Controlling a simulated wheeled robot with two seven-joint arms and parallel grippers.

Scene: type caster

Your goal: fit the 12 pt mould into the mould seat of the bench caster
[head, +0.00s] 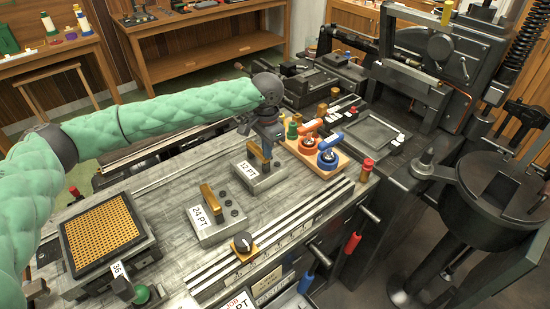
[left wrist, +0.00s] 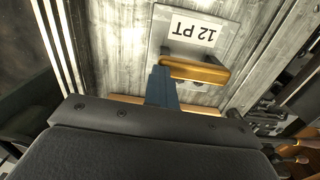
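The 12 pt mould (head: 259,181) is a grey steel block with a brass handle and a white "12 PT" label, lying flat on the metal bench top. It also shows in the left wrist view (left wrist: 160,42), where its brass handle (left wrist: 196,69) lies across the picture. My left gripper (head: 268,147) points down just behind the handle. In the wrist view its blue finger (left wrist: 162,86) is beside the handle's left end; contact cannot be told. A second finger cannot be made out. My right gripper is out of view. I cannot pick out the mould seat with certainty.
The 24 pt mould (head: 214,218) lies left of the 12 pt one. A wooden block (head: 318,170) with orange and blue fittings stands close on the right. A matrix case (head: 102,232) with brass cells is at front left. The dark caster (head: 440,60) rises at right.

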